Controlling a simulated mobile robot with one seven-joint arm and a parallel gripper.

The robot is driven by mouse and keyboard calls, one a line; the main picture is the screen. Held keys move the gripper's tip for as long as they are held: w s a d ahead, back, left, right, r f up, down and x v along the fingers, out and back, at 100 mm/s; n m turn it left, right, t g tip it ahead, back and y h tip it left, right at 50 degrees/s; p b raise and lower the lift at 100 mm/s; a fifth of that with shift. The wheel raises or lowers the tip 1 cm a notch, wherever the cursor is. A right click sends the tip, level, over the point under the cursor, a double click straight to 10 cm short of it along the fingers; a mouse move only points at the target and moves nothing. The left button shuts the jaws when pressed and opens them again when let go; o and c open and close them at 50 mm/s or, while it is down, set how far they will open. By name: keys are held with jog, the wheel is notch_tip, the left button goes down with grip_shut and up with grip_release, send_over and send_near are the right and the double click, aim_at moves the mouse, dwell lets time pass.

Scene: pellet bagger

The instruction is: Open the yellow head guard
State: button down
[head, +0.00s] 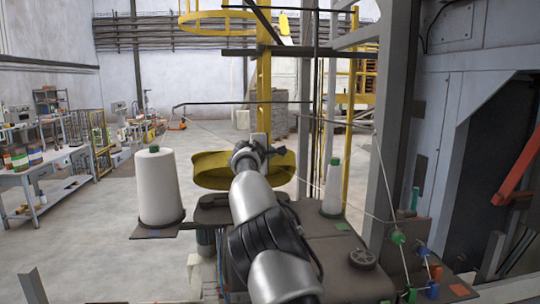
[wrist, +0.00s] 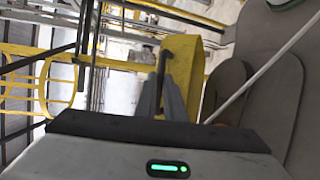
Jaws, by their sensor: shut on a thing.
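The yellow head guard (head: 211,171) is a curved yellow band in the middle of the head view, partly hidden behind my arm. In the wrist view the guard (wrist: 184,62) stands just beyond the fingers, its broad yellow face turned partly to the camera. My gripper (head: 262,147) is at the guard's upper edge. In the wrist view my gripper (wrist: 168,88) has its grey fingers close together around a slim dark bar (wrist: 161,58) beside the guard, which looks like its handle. Where the bar joins the guard is not clear.
A large white thread cone (head: 158,188) stands left of the guard, and a smaller cone (head: 332,188) stands right. A thread runs near the guard. A grey post (head: 386,130) and machine cabinet close off the right. Open floor (head: 90,245) lies to the left.

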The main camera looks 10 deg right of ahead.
jog(key=shift+r, duration=0.1)
jog(key=c, duration=1.8)
grip_release()
jog(key=shift+c, duration=0.2)
jog(key=b+v, duration=0.9)
jog(key=v, duration=0.8)
jog(key=shift+s, duration=0.25)
